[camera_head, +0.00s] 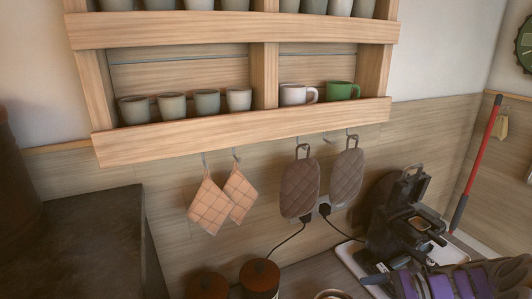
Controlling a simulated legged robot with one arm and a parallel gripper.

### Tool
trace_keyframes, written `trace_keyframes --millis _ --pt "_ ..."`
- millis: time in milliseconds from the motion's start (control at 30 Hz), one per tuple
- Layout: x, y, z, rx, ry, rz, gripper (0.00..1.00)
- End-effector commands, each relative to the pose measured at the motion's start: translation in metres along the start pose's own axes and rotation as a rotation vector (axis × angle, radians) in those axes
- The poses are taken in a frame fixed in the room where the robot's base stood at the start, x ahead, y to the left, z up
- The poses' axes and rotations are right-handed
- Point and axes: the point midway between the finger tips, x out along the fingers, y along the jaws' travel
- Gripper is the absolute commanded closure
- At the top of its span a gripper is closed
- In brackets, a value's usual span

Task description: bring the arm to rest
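My gripper is not in view, and I see no part of my arm that I can be sure of. The task names no other object.
A wooden wall shelf (240,131) holds several mugs, one of them green (342,91). Orange potholders (208,204) and brown mitts (300,187) hang below. A black machine (408,215) stands on the counter at right. A dark surface (75,245) is at left. A red-handled pole (482,145) leans at right.

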Motion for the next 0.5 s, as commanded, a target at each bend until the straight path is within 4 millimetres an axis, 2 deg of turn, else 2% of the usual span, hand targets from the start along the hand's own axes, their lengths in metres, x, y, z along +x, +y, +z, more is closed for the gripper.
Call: trace_keyframes --millis 33,200,367,500 --pt "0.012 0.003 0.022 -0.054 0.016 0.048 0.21" --pt "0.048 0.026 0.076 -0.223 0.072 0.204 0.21" --pt "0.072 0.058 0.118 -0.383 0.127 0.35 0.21" --pt "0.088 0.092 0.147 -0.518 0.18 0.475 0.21"
